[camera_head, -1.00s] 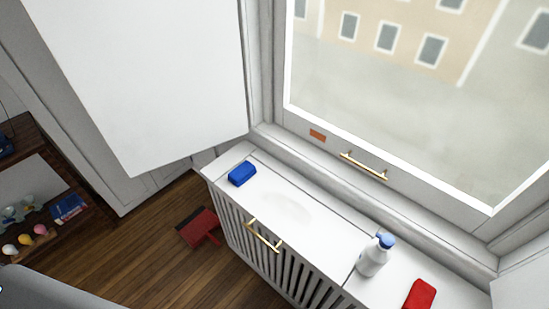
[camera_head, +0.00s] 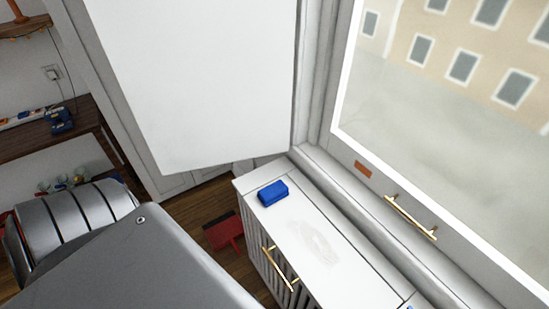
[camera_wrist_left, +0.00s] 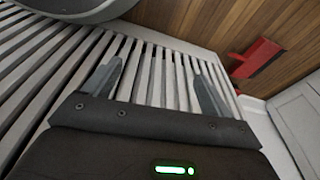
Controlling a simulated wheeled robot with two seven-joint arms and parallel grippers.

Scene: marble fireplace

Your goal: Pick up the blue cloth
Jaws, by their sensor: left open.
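The blue cloth (camera_head: 273,193) is a small folded block lying on the white cabinet top (camera_head: 330,265), near its far left end in the head view. A faint grey smudge (camera_head: 315,243) marks the top beside it. My left gripper (camera_wrist_left: 158,80) shows in the left wrist view with its two fingers apart and nothing between them. It faces the white slatted cabinet front, and the cloth is not in that view. In the head view my left arm fills the lower left, and its gripper is not visible there. My right gripper is in neither view.
A red dustpan (camera_head: 224,231) lies on the wooden floor beside the cabinet; it also shows in the wrist view (camera_wrist_left: 257,58). A gold handle (camera_head: 280,268) sticks out from the cabinet front. The window with a gold handle (camera_head: 410,217) stands behind. A white panel (camera_head: 195,80) hangs at the left.

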